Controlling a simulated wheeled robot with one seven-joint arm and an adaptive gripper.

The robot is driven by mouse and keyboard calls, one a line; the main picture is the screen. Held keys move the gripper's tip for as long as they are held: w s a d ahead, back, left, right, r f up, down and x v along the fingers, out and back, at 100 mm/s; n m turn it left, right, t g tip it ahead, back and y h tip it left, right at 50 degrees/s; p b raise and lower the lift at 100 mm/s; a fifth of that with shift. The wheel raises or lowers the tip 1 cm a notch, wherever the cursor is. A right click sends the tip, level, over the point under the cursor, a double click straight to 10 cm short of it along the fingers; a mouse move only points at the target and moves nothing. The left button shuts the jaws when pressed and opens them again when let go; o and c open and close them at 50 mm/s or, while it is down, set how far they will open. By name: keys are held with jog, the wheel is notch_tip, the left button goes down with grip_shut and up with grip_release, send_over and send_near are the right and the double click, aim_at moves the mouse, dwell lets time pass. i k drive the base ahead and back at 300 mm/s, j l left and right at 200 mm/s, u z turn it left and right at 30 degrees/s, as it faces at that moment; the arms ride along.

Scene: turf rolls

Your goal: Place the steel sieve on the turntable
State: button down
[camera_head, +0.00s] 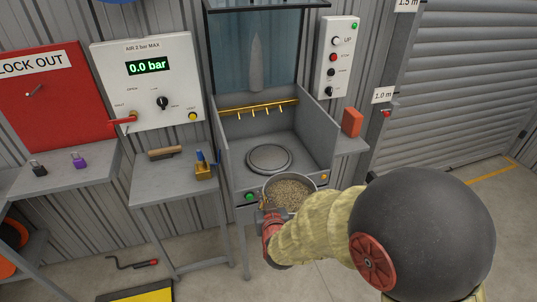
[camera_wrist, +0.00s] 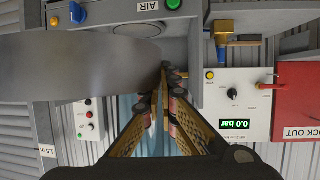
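The steel sieve (camera_head: 289,180), a round metal pan full of tan grains, is held level at the front edge of the grey blast cabinet. My gripper (camera_head: 265,208) is at its near left side, shut on its wall. In the wrist view the sieve's curved grey wall (camera_wrist: 85,68) fills the upper left and ends between my fingertips (camera_wrist: 168,78). The turntable (camera_head: 269,157), a flat grey disc, lies bare on the cabinet floor just behind the sieve.
The cabinet has a left side wall (camera_head: 222,148) and a right side wall (camera_head: 327,135). A yellow nozzle bar (camera_head: 258,107) crosses behind the turntable. A green button (camera_head: 250,196) is on the front, left of the sieve. A side bench (camera_head: 172,185) holds a brush and tools.

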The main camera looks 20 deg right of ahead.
aim_at(270, 157)
jog(key=i+l, duration=0.1)
jog(key=i, duration=0.35)
jog(key=i+l, duration=0.1)
jog(key=i, duration=0.35)
